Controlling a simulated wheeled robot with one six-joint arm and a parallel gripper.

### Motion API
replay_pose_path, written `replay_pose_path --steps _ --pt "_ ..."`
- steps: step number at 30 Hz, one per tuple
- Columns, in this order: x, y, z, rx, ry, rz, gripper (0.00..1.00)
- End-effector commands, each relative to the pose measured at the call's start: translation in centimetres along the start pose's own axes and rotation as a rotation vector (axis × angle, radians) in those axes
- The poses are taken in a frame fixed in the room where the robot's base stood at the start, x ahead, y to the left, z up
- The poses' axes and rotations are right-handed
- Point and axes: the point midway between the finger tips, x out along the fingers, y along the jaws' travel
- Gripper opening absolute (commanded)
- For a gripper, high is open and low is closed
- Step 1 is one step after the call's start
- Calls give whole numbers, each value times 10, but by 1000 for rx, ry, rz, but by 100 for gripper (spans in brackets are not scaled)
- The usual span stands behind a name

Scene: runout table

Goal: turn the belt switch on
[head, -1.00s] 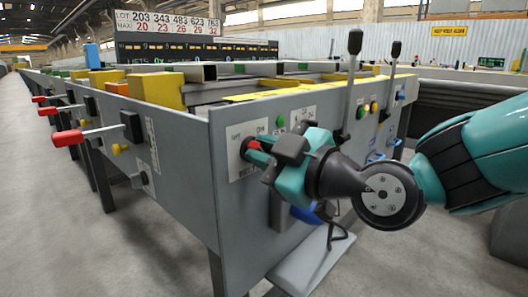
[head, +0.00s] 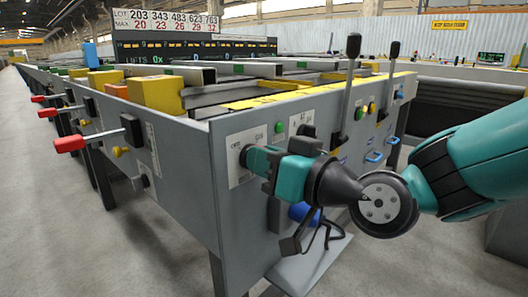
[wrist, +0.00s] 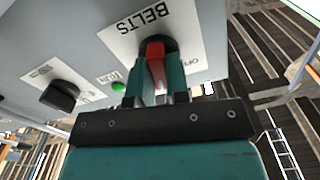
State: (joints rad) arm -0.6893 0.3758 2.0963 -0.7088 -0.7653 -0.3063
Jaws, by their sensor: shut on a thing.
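The belt switch is a red knob (wrist: 156,66) on a dark round base, on a white plate (wrist: 122,36) marked BELTS in the wrist view. A smaller word, apparently OFF, is at the plate's right in that view. My gripper (wrist: 158,80) has a finger on each side of the red knob and is shut on it. In the head view my gripper (head: 250,160) is against the white plate (head: 234,166) on the grey end panel, and it hides the knob.
A black knob (wrist: 61,95) and a green button (wrist: 118,87) are near the switch in the wrist view. In the head view, two upright levers (head: 349,85) and blue handles (head: 374,157) are to the right. Red-tipped levers (head: 70,144) stick out at the left.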

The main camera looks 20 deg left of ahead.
Motion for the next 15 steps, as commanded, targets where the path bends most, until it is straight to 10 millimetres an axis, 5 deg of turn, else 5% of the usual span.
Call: replay_pose_path --steps 15 --pt "0 2 0 425 -3 2 0"
